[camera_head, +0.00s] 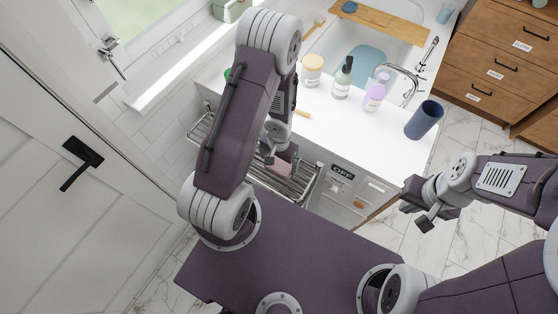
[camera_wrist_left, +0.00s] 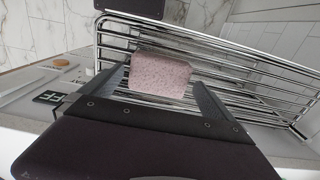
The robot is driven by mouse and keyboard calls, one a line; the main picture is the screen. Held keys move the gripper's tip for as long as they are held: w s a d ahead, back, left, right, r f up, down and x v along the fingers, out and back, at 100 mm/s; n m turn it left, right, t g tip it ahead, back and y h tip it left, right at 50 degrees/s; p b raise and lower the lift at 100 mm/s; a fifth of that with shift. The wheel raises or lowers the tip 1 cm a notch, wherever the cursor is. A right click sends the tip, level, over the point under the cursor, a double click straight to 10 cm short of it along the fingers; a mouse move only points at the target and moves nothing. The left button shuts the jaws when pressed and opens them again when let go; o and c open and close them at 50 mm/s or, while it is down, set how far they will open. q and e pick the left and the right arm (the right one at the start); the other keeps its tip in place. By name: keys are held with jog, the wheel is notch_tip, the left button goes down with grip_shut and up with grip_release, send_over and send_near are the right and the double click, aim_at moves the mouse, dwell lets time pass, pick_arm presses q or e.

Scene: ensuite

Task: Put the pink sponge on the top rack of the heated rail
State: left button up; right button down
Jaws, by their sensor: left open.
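The pink sponge (camera_wrist_left: 160,76) lies on the bars of the chrome heated rail (camera_wrist_left: 250,72) in the left wrist view. My left gripper (camera_wrist_left: 163,92) is open, with one finger on each side of the sponge and a visible gap at the right finger. In the head view the sponge (camera_head: 276,170) shows partly beneath my left gripper (camera_head: 279,158), and my arm hides part of the rail (camera_head: 300,186). My right gripper (camera_head: 418,214) is open and empty, held over the floor to the right of the counter.
The white counter (camera_head: 330,130) holds a lidded jar (camera_head: 313,70), a green bottle (camera_head: 343,78), a purple bottle (camera_head: 375,94) and a blue cup (camera_head: 424,120) near its right edge. A panel reading OFF (camera_head: 342,171) is beside the rail. A door handle (camera_head: 82,160) is at left.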

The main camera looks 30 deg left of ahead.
pick_arm(q)
notch_tip(320, 180, up, 9)
jog(key=p, duration=0.7)
pick_arm(e)
notch_tip(320, 180, up, 9)
pick_arm(q)
notch_tip(320, 180, up, 9)
jog(key=t+y, duration=0.1)
jog(key=y, duration=0.1)
send_over(279, 166)
jog(key=w+a, duration=0.2)
jog(key=s+d+r+n+h, duration=0.1)
jog(key=s+d+r+h, duration=0.1)
jog(key=s+d+r, duration=0.35)
notch_tip(279, 166, down, 6)
jog(key=a+b, duration=0.1)
jog(key=b, duration=0.7)
jog(key=shift+a, duration=0.2)
pick_arm(e)
notch_tip(279, 166, down, 9)
pick_arm(q)
jog(key=shift+s, duration=0.2)
